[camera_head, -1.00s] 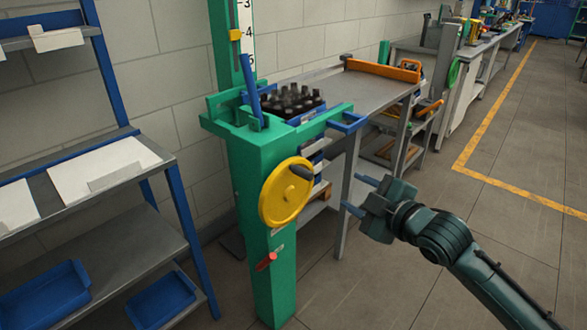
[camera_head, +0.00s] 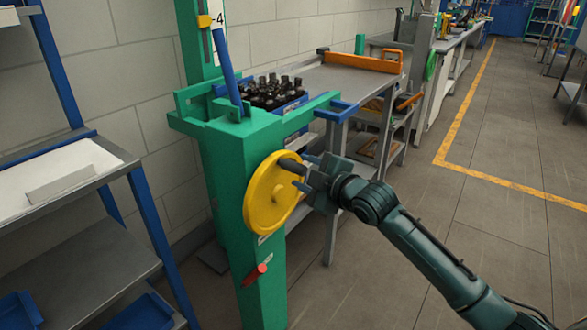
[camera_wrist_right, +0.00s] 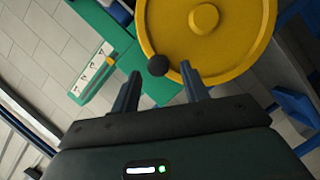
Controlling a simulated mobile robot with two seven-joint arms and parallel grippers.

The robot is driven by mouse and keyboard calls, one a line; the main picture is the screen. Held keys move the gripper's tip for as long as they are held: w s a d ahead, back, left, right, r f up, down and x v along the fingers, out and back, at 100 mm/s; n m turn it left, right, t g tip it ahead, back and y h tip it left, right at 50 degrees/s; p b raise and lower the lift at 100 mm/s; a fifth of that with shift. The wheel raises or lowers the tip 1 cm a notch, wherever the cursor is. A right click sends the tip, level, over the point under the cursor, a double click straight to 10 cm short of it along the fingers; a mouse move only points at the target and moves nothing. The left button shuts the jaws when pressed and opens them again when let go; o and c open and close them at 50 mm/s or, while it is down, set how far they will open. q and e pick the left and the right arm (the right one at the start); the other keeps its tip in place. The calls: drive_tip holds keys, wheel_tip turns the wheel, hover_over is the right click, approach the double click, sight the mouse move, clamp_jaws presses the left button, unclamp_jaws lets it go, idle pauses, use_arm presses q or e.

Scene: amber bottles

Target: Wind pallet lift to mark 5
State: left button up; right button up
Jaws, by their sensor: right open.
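The green lift column (camera_head: 226,190) stands in the middle of the head view, with a yellow handwheel (camera_head: 266,200) on its side. The wheel's dark knob (camera_head: 292,166) sticks out at its upper right. My right gripper (camera_head: 303,174) is open, its fingertips close to the knob. In the right wrist view the knob (camera_wrist_right: 158,66) lies just ahead of the fingers (camera_wrist_right: 160,84), in front of the yellow wheel (camera_wrist_right: 205,50). The yellow pointer (camera_head: 204,21) is near mark 4 on the white scale (camera_head: 218,14); mark 5 is not visible in the head view. My left gripper is out of view.
A blue crate of dark bottles (camera_head: 274,92) sits at the lift's top, beside a grey table (camera_head: 340,80). A red handle (camera_head: 255,274) is low on the column. Grey shelving (camera_head: 75,225) with blue posts stands at left. Floor is clear at right.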

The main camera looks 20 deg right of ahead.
sight(294, 168)
drive_tip(key=x, duration=0.5)
clamp_jaws()
idle(0.5)
